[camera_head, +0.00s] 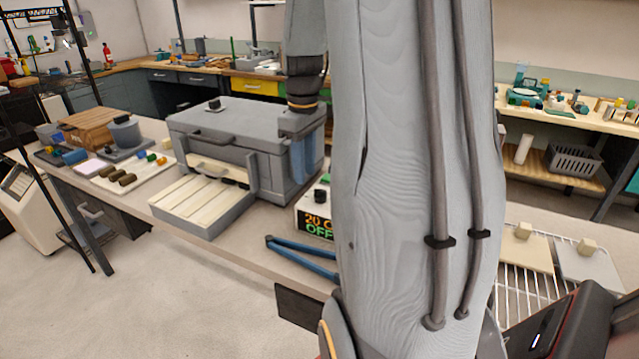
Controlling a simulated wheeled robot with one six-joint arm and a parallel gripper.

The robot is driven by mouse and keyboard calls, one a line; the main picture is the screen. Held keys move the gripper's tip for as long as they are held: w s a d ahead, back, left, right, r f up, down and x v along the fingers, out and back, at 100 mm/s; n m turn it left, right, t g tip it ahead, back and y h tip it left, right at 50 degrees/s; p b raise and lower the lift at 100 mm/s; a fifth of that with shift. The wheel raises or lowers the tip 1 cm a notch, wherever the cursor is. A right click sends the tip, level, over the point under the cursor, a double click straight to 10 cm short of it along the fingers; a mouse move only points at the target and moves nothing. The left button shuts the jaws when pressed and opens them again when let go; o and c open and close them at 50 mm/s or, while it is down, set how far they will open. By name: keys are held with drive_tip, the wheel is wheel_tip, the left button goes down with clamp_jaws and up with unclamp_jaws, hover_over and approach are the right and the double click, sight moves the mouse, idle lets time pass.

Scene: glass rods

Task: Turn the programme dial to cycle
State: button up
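A small pale control box (303,221) stands on the table beside the grey kiln-like box (240,125). Its display shows "20 C" in orange and "OFF" in green. A black dial (321,194) sits on the control box; its pointer mark is too small to read. My own arm hides the right part of the control box. My gripper (304,182) points down, with bluish fingers above and slightly left of the dial, in front of the grey box's right side. It appears apart from the dial. The gap between the fingers cannot be made out.
The grey box's front tray (203,203) sticks out over the table. Blue tongs (300,255) lie near the front edge. A tray of dark rods (125,180) is at left. A wire rack with pale slabs (526,251) is at right.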

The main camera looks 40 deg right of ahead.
drive_tip(key=r, duration=0.1)
hover_over(320, 190)
drive_tip(key=shift+a+n, duration=0.1)
drive_tip(key=shift+n, duration=0.2)
drive_tip(key=shift+d+f, duration=0.15)
drive_tip(key=shift+d, duration=0.05)
wheel_tip(320, 190, down, 7)
drive_tip(key=shift+f+p, duration=0.15)
drive_tip(key=shift+p, duration=0.85)
drive_tip(key=shift+c, duration=0.4)
clamp_jaws()
